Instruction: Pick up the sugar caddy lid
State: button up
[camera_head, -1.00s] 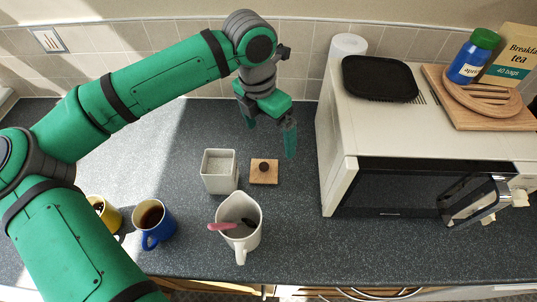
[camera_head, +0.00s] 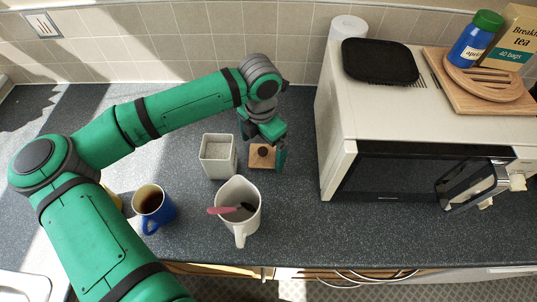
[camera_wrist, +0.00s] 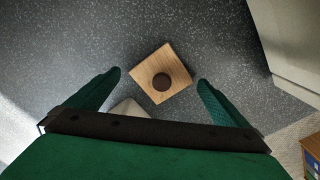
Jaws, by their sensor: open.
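The sugar caddy lid is a square wooden lid (camera_head: 259,163) with a dark round knob, lying flat on the worktop just right of the white square caddy (camera_head: 218,157). In the wrist view the lid (camera_wrist: 146,76) lies turned at an angle, a little ahead of and between my fingertips. My gripper (camera_head: 265,156) is open, pointing down over the lid; it also shows in the wrist view (camera_wrist: 159,77), with one finger on each side and nothing between them touching. The caddy shows only partly in the wrist view (camera_wrist: 128,108), behind my gripper's crossbar.
A white jug (camera_head: 236,225) with a pink-handled utensil stands in front of the caddy. A blue mug (camera_head: 152,212) of dark drink is further left. The microwave (camera_head: 335,150) stands close on the right. Worktop in front of the microwave is clear.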

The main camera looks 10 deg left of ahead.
jog(key=shift+f, duration=0.65)
jog(key=shift+d, duration=0.15)
jog(key=c, duration=0.8)
